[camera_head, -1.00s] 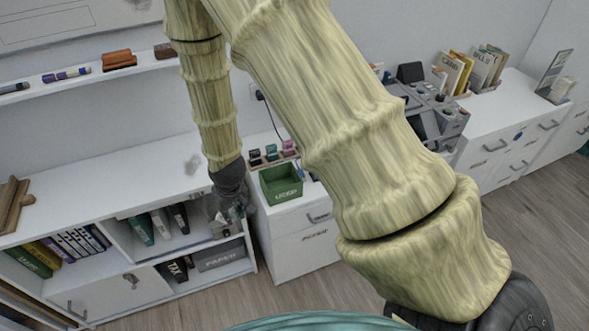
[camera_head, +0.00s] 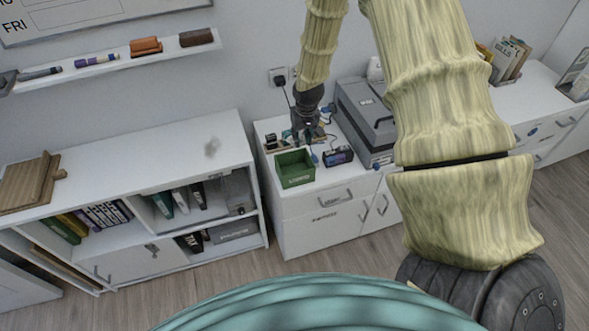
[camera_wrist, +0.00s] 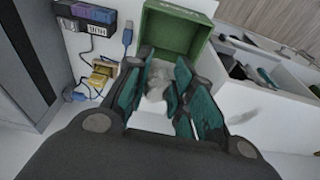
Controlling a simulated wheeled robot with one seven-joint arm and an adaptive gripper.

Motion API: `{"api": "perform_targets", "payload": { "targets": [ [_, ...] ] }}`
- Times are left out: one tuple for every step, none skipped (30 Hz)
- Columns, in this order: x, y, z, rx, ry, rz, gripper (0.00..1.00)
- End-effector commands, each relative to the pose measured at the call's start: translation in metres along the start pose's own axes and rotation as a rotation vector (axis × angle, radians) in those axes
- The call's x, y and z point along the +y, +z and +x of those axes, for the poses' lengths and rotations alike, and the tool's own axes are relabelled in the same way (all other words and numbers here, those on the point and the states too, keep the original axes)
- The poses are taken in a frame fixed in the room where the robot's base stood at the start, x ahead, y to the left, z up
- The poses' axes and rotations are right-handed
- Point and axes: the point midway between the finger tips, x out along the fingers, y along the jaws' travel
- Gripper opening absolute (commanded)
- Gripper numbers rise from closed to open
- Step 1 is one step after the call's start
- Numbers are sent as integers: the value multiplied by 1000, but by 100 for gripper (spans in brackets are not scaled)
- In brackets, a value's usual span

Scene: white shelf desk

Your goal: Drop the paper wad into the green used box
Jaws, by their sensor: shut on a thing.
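The green used box (camera_head: 295,176) stands open-topped on the white cabinet; its label shows. It also fills the top of the wrist view (camera_wrist: 174,36). My gripper (camera_head: 306,134) is above the cabinet, just behind and a little right of the box in the head view. In the wrist view its teal fingers (camera_wrist: 163,92) are closed around the crumpled white paper wad (camera_wrist: 157,82). The box lies just past the fingertips there. The wad's sides are partly hidden by the fingers. I cannot make out the wad in the head view.
A dark labelled organizer (camera_head: 338,157) sits right of the box, with a grey machine (camera_head: 366,118) beyond it. Small items and cables lie behind the box. A white shelf unit (camera_head: 120,165) stands to the left, with a gap between it and the cabinet.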

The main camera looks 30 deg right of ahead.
Motion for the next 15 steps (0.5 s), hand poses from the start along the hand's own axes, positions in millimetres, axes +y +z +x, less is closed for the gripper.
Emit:
{"api": "perform_targets", "payload": {
  "targets": [
    [0,1,5,0,0,-1,0],
    [-1,2,7,0,0,-1,0],
    [-1,2,10,0,0,-2,0],
    [-1,3,13,0,0,-2,0],
    [-1,3,16,0,0,-2,0],
    [-1,4,20,0,0,-3,0],
    [-1,5,23,0,0,-3,0],
    [-1,5,26,0,0,-3,0],
    [-1,6,31,0,-1,-2,0],
    [-1,7,34,0,-1,-2,0],
    [-1,8,37,0,-1,-2,0],
    [-2,8,41,0,-1,-1,0],
    [-2,9,44,0,-1,-1,0],
    [-2,9,46,1,-1,-1,0],
    [-2,10,49,1,-1,-2,0]
  ]
}}
